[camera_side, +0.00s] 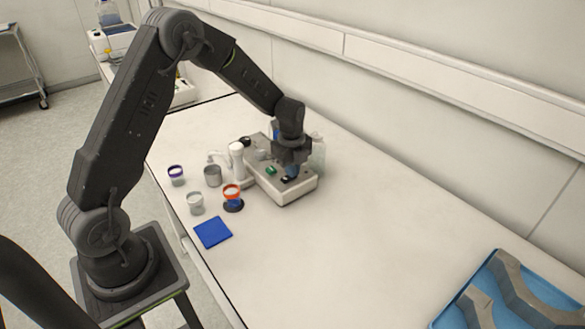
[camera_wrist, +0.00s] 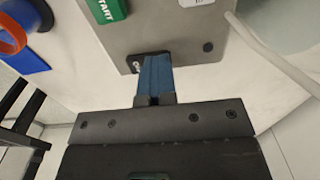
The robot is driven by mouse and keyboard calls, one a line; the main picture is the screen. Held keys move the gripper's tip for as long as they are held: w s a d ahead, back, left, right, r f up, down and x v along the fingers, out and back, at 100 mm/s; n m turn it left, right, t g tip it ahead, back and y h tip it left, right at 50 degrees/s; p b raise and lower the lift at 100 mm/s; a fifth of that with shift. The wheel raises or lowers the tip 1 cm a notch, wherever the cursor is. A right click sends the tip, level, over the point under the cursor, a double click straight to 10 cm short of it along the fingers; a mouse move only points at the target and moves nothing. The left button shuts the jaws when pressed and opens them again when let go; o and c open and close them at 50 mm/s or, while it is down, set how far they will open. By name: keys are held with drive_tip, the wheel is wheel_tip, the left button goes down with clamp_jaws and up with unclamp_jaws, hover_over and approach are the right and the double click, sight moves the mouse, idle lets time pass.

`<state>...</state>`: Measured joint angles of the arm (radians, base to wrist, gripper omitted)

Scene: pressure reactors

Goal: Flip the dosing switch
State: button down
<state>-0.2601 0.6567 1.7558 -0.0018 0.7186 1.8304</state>
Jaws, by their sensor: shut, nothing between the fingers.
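The dosing device is a low grey-topped box (camera_side: 262,175) on the white table in the side view; its metal top plate (camera_wrist: 185,32) fills the upper middle of the wrist view. A green START button (camera_wrist: 107,9) sits on the plate, and it also shows in the side view (camera_side: 270,170). A small black switch (camera_wrist: 134,62) lies near the plate's edge, partly hidden behind my fingers. My gripper (camera_wrist: 155,62) has its blue fingers shut and empty, with the tips over or at the switch. I cannot tell whether they touch it or which way it is set.
A white dispensing head (camera_side: 236,155) rises at the device's left. A blue pad (camera_side: 212,232) lies in front. A blue tray (camera_side: 500,300) is at lower right; the table between is clear.

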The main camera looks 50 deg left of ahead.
sight(285, 179)
drive_tip(key=shift+s+r, duration=0.1)
drive_tip(key=shift+s, duration=0.6)
drive_tip(key=shift+r, duration=0.1)
wheel_tip(285, 179, up, 14)
idle(0.3)
drive_tip(key=shift+s+d, duration=0.1)
drive_tip(key=shift+s, duration=0.35)
